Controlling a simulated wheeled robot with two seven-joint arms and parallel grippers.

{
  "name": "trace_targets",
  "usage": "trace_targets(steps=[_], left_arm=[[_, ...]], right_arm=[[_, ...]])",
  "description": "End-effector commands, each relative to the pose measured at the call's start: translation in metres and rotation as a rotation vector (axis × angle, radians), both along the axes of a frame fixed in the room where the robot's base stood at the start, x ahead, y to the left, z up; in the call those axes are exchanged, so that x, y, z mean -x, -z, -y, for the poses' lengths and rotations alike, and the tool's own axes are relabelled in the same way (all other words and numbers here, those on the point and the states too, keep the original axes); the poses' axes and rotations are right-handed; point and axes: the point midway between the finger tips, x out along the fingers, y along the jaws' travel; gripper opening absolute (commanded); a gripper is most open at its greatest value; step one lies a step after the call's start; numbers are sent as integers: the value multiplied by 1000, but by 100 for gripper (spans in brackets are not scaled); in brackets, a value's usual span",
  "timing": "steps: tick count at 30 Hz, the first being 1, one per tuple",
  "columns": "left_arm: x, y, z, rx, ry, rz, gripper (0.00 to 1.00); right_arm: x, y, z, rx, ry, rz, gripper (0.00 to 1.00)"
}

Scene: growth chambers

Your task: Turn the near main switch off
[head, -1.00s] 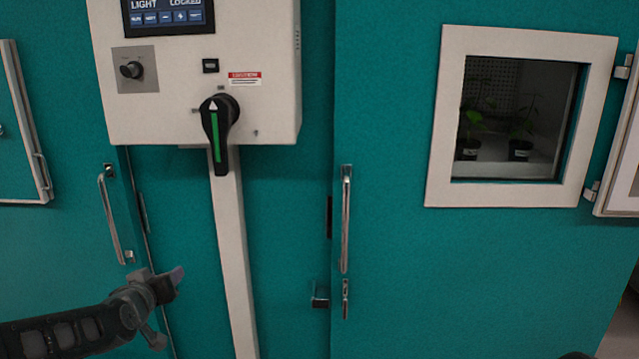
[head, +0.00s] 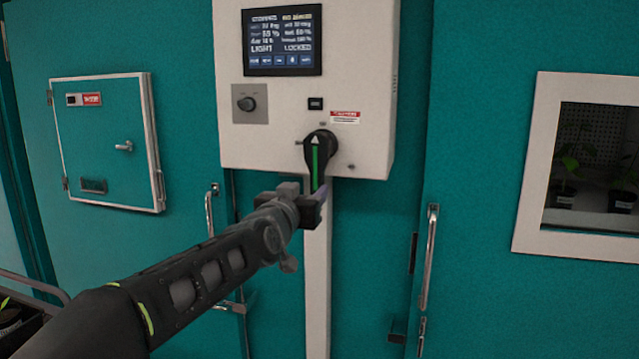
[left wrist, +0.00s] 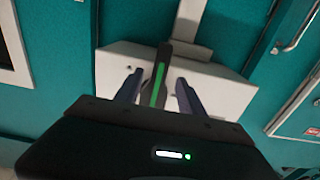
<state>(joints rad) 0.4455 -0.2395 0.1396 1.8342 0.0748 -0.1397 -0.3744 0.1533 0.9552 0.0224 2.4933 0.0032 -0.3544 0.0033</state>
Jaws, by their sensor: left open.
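The main switch (head: 319,153) is a black rotary handle with a green stripe on the lower front of a white control box (head: 365,80). Its white arrow points up and its grip hangs down, upright. My left gripper (head: 312,200) is open at the lower end of the handle, partly covering it in the head view. In the left wrist view, the handle (left wrist: 159,78) stands between the two spread fingers of my left gripper (left wrist: 157,88), with a gap on each side. My right gripper is not in view.
Door handles (head: 429,258) stick out at the right, and a small closed hatch (head: 105,140) is at left.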

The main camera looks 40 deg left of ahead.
Motion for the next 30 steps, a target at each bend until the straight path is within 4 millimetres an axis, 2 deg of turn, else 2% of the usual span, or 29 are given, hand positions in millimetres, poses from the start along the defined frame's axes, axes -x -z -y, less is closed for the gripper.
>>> trace_targets(steps=[15, 26, 30], left_arm=[[-64, -2, -22, 1, 0, -1, 46], [-70, 0, -24, 0, 0, 0, 46], [-70, 0, -24, 1, 0, 0, 35]], right_arm=[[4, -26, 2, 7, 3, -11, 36], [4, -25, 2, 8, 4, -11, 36], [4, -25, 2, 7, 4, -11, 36]])
